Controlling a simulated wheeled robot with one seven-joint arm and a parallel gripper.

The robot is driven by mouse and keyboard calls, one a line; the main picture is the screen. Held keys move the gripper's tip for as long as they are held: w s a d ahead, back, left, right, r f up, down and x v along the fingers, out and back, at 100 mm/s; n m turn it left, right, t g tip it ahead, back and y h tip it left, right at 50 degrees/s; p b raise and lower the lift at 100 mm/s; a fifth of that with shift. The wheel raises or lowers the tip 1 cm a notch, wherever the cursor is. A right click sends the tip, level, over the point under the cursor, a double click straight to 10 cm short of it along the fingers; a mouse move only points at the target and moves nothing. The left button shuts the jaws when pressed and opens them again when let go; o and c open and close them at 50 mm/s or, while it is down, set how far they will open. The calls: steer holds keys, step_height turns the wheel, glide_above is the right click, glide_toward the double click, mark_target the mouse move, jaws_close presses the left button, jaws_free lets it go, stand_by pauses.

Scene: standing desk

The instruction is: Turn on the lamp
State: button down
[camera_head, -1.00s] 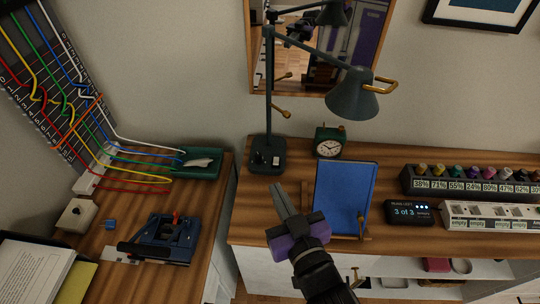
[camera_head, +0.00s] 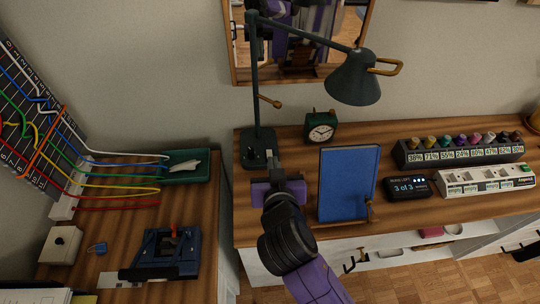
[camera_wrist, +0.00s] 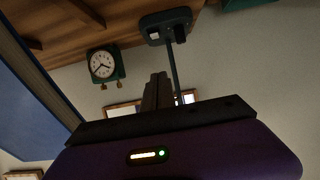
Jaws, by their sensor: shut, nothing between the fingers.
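The dark grey-green desk lamp (camera_head: 354,78) stands at the back left of the right-hand desk, with its shade tilted down to the right and a brass handle on it. Its base (camera_head: 258,150) carries a dark knob and a small light switch. The base also shows in the wrist view (camera_wrist: 166,26), upside down. No light is seen coming from the shade. My gripper (camera_head: 275,158) is shut and empty, with its fingertips close to the front right of the lamp base. I cannot tell whether they touch it. The wrist view shows the closed fingers (camera_wrist: 157,92) pointing towards the base.
A green clock (camera_head: 320,127) stands right of the lamp base. A blue book (camera_head: 348,184) stands upright on a holder close right of my gripper. A small display (camera_head: 409,187) and a power strip (camera_head: 486,180) lie further right. A mirror hangs behind the lamp.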

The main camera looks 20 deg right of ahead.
steer(key=shift+w, duration=0.1)
steer(key=p, duration=0.1)
glide_above(270, 153)
steer(key=s+a, duration=0.1)
steer(key=s, duration=0.2)
steer(key=f, duration=0.3)
steer(key=shift+w+f, duration=0.2)
steer(key=shift+f, duration=0.15)
steer(key=f, duration=0.2)
steer(key=shift+s+f, duration=0.2)
steer(key=shift+f, duration=0.1)
steer(key=shift+s+a+f+p, duration=0.1)
steer(key=shift+f+p, duration=0.2)
steer(key=shift+f, duration=0.5)
